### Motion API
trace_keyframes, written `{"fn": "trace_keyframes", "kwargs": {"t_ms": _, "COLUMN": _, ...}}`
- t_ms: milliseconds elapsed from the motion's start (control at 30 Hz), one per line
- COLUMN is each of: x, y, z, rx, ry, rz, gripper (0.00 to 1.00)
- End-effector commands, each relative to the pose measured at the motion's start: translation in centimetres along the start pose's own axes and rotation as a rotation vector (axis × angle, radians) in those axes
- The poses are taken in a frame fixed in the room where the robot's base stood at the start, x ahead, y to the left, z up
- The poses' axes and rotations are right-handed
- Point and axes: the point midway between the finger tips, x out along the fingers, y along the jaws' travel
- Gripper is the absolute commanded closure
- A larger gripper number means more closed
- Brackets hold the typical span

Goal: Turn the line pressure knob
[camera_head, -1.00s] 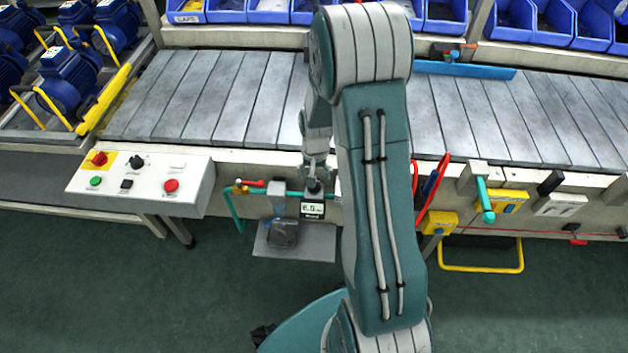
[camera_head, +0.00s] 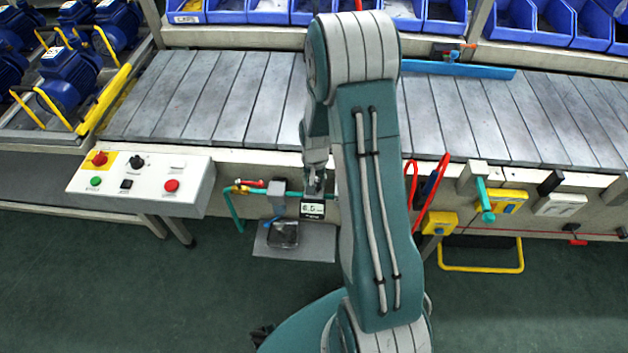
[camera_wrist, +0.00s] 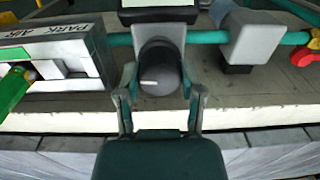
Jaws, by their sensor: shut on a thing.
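The line pressure knob (camera_wrist: 160,72) is a round dark knob with a white mark, on a grey block in the teal pipe. My gripper (camera_wrist: 160,95) is shut on it in the wrist view, with one finger on each side. The white mark points to the left in that view. In the head view my gripper (camera_head: 315,180) is at the front of the conveyor, just above the small display (camera_head: 312,209), and hides most of the knob. The display's digits are too small to read surely.
The teal pipe (camera_wrist: 208,37) runs beside the knob, with a grey fitting (camera_wrist: 250,42) and a red and yellow valve (camera_wrist: 308,50). A box marked "PARK AIR" (camera_wrist: 60,50) with a green handle is on the other side. A control panel (camera_head: 140,180) stands at left.

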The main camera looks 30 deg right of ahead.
Motion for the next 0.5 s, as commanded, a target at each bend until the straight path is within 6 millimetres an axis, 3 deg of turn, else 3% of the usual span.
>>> {"fn": "trace_keyframes", "kwargs": {"t_ms": 300, "x": 0.17, "y": -0.02, "z": 0.10, "rx": -0.209, "ry": -0.007, "rz": 0.000, "gripper": 0.97}}
{"fn": "trace_keyframes", "kwargs": {"t_ms": 500, "x": 0.19, "y": -0.01, "z": 0.13, "rx": -0.248, "ry": -0.009, "rz": 0.000, "gripper": 0.97}}
